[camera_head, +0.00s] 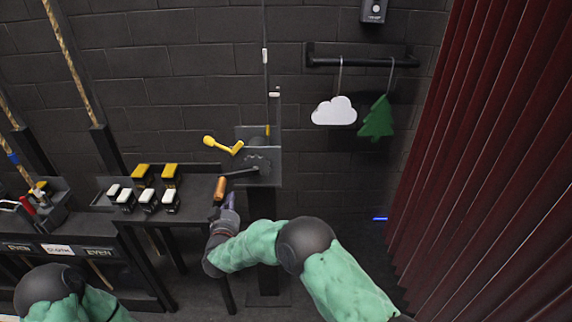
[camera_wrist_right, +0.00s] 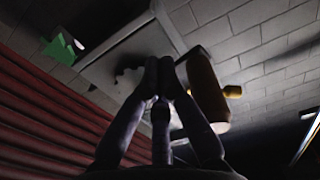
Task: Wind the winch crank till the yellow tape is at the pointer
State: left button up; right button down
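The winch (camera_head: 262,165) is a dark grey box on a post against the wall. Its crank has a dark arm and an orange handle (camera_head: 220,188), which hangs to the lower left. A yellow lever (camera_head: 222,146) sticks out left above it. A small yellow mark (camera_head: 267,130) shows at the top of the winch; I cannot tell whether it is the tape. My right gripper (camera_head: 230,201) is just below the orange handle. In the right wrist view its fingertips (camera_wrist_right: 159,68) are together, with the orange handle (camera_wrist_right: 206,88) beside them on the right, not between them. My left gripper is out of view.
A dark bench (camera_head: 200,190) with yellow and white switches stands left of the winch. A cloud (camera_head: 335,112) and a green tree (camera_head: 377,119) hang from a bar at the right. Red curtains (camera_head: 480,150) fill the right side. Ropes run up at the left.

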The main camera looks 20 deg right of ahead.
jog(key=shift+s+a+f+b, duration=0.15)
jog(key=shift+f+b, duration=0.3)
jog(key=shift+f, duration=0.25)
jog(key=c, duration=0.8)
grip_release()
jog(key=shift+c, duration=0.2)
jog(key=p+v, duration=0.2)
jog(key=v, duration=0.8)
